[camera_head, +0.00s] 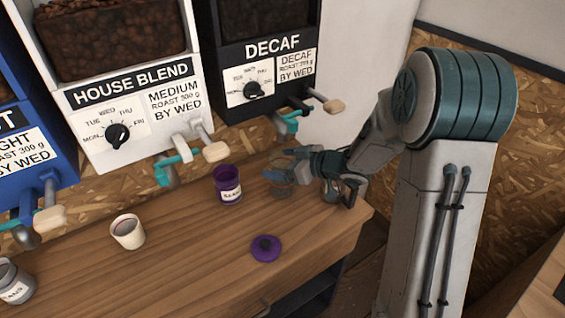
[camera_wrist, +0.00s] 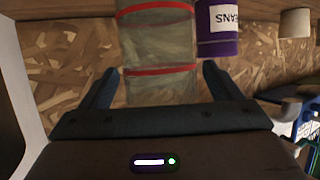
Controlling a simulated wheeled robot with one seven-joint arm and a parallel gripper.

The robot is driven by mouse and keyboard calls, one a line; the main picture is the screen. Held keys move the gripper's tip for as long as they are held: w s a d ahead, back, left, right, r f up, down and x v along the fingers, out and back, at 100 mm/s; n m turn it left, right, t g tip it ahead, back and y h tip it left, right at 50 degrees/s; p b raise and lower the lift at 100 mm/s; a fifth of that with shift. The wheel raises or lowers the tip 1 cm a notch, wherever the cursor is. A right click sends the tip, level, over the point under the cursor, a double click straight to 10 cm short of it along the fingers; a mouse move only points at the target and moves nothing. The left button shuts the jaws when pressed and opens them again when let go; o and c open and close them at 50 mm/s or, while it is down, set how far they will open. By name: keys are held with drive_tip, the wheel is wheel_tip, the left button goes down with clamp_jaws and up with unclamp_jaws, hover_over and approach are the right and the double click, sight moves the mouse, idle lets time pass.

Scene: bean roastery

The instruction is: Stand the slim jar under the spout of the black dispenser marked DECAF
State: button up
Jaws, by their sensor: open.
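The black dispenser marked DECAF (camera_head: 272,46) stands at the top of the head view, its spout (camera_head: 289,122) sticking out below. My gripper (camera_head: 284,164) is low over the counter, below and near that spout. In the wrist view my gripper (camera_wrist: 160,75) is open, its fingers on either side of a clear jar with red bands (camera_wrist: 158,40), apparently the slim jar. I cannot tell whether the fingers touch it. In the head view the glass (camera_head: 283,190) is partly hidden by my gripper.
A purple beans jar (camera_head: 228,186) stands open just left of my gripper; it shows close to the clear jar in the wrist view (camera_wrist: 218,45). A purple lid (camera_head: 265,248) lies in front. A cream cup (camera_head: 128,231) and a grey jar (camera_head: 12,282) are farther left. The counter's right edge is close.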

drive_tip(key=s+d+r+m+t+h, duration=0.1)
drive_tip(key=s+d+r+m+h, duration=0.2)
drive_tip(key=d, duration=0.4)
drive_tip(key=s+d+r+m+t+h, duration=0.1)
drive_tip(key=d+r+m+t+h, duration=0.2)
drive_tip(key=d+h, duration=0.35)
drive_tip(key=s+d+r+m+h, duration=0.2)
drive_tip(key=d+r+h, duration=0.25)
drive_tip(key=d, duration=0.35)
drive_tip(key=s+a+f+m+g+y, duration=0.1)
drive_tip(key=s+a+m+g, duration=0.1)
drive_tip(key=s, duration=0.8)
drive_tip(key=s+a+f+m+g+y, duration=0.1)
drive_tip(key=s+a+g, duration=0.2)
drive_tip(key=s, duration=0.6)
drive_tip(key=g, duration=0.2)
drive_tip(key=shift+s+a+f+m+g, duration=0.3)
drive_tip(key=shift+s+a+m+g, duration=0.1)
